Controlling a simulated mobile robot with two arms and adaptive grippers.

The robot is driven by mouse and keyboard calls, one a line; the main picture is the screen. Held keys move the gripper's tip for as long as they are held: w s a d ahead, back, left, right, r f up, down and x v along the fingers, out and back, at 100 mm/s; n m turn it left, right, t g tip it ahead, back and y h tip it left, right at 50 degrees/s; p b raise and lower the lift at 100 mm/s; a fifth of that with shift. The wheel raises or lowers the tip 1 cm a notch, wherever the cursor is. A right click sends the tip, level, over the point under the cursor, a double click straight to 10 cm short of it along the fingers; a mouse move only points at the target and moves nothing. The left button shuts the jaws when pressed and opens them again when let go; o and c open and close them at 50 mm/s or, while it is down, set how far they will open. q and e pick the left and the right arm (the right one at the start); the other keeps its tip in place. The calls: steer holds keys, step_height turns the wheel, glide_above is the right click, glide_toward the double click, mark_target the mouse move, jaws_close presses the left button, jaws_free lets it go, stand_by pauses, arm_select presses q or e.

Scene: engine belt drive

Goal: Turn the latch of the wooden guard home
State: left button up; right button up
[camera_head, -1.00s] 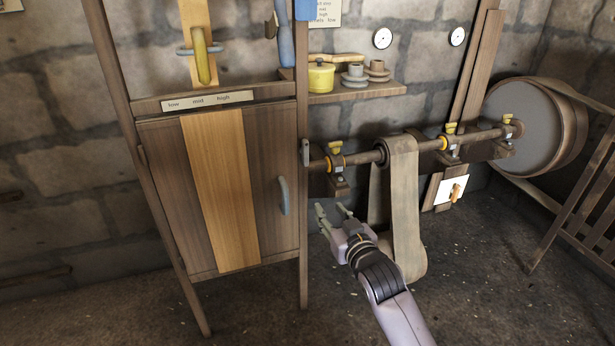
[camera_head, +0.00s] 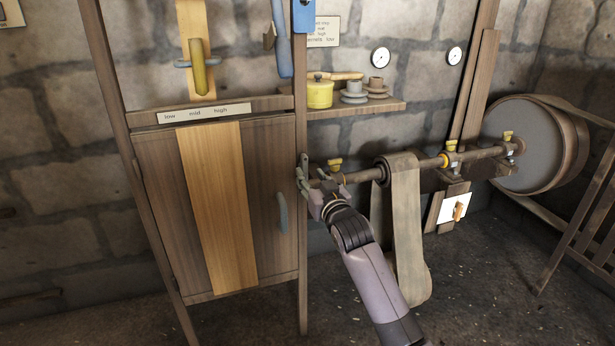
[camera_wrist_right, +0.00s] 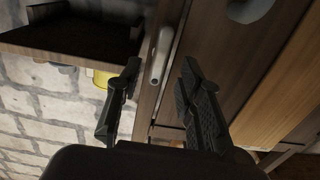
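The wooden guard (camera_head: 270,170) is a closed-looking door with a pale middle board, in the head view's left half. Its post (camera_head: 301,270) stands at its right edge. A grey, rounded latch (camera_wrist_right: 159,52) is on wood in the right wrist view, lying roughly lengthwise between my fingers. In the head view my gripper largely hides it. My right gripper (camera_head: 308,178) is at the post, beside the guard's upper right. It also shows in the right wrist view (camera_wrist_right: 160,78), open, with a finger on each side of the latch; contact cannot be told. My left gripper is not in view.
A grey handle (camera_head: 283,213) sticks out of the guard. Right of the post are a shaft (camera_head: 368,173) with yellow-topped bearings and a hanging belt (camera_head: 408,235). A shelf (camera_head: 350,108) with a yellow pot (camera_head: 319,95) is above. The floor in front is clear.

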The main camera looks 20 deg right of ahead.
mark_target(305, 169)
steer(key=shift+w, duration=1.65)
steer(key=shift+c, duration=0.3)
jaws_close()
